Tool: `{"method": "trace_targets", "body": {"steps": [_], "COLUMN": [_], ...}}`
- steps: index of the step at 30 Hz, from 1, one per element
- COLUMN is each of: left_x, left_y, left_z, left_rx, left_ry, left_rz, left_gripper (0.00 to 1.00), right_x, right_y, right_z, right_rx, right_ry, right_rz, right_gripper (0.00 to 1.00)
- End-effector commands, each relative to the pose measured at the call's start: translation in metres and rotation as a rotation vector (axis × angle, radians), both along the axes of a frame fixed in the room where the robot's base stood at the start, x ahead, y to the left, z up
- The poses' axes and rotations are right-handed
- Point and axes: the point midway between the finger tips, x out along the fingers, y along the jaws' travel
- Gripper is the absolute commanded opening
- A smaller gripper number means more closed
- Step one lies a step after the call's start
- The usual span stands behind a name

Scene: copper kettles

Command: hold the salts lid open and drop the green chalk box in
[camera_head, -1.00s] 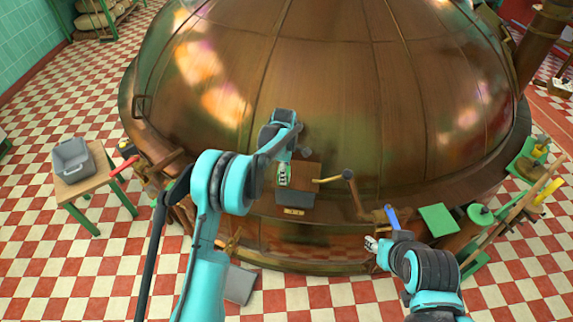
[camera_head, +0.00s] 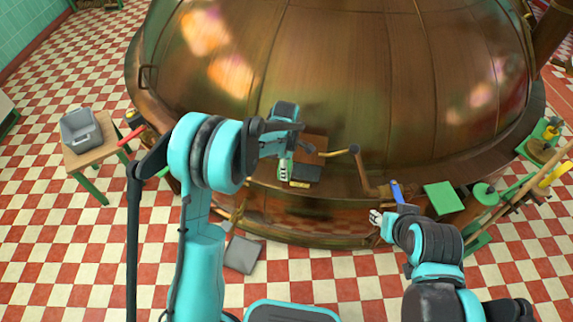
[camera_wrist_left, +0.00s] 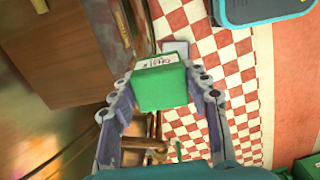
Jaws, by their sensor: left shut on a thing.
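The green chalk box (camera_wrist_left: 160,88) with a white label is between the fingers of my left gripper (camera_wrist_left: 165,105) in the left wrist view. In the head view my left gripper (camera_head: 285,170) points down at the left side of the dark salts box (camera_head: 304,172) on the kettle's front. A brown wooden panel (camera_head: 311,148), which looks like its lid, stands behind it; I cannot tell its angle. My right gripper (camera_head: 376,217) is just left of and below a blue handle (camera_head: 397,192). Its fingers are too small to read, and contact is unclear.
The copper kettle (camera_head: 330,70) fills the back. A brass lever (camera_head: 355,165) rises right of the salts box. A green plate (camera_head: 443,198) and a green wheel (camera_head: 485,193) are at the right. A grey bin (camera_head: 82,130) stands on a small table at the left. The tiled floor in front is mostly clear.

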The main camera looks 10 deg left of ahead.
Motion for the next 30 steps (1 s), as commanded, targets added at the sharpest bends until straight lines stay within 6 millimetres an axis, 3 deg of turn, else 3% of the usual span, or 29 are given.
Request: {"method": "trace_targets", "body": {"steps": [1,4,5,9,13,21,30], "left_x": [0.000,0.000,0.000,0.000,0.000,0.000,0.000], "left_y": [0.000,0.000,0.000,0.000,0.000,0.000,0.000], "left_z": [0.000,0.000,0.000,0.000,0.000,0.000,0.000], "left_rx": [0.000,0.000,0.000,0.000,0.000,0.000,0.000], "left_ry": [0.000,0.000,0.000,0.000,0.000,0.000,0.000], "left_rz": [0.000,0.000,0.000,0.000,0.000,0.000,0.000], "left_gripper": [0.11,0.11,0.11,0.11,0.11,0.11,0.11], "right_x": [0.000,0.000,0.000,0.006,0.025,0.098,0.190], "right_y": [0.000,0.000,0.000,0.001,0.002,0.008,0.018], "right_z": [0.000,0.000,0.000,0.006,0.022,0.060,0.068], "right_rx": [0.000,0.000,0.000,0.014,0.057,0.192,0.310], "right_ry": [0.000,0.000,0.000,0.010,0.045,0.165,0.296], "right_rz": [0.000,0.000,0.000,-0.017,-0.078,-0.305,-0.589], "right_gripper": [0.29,0.03,0.00,0.00,0.00,0.00,0.00]}}
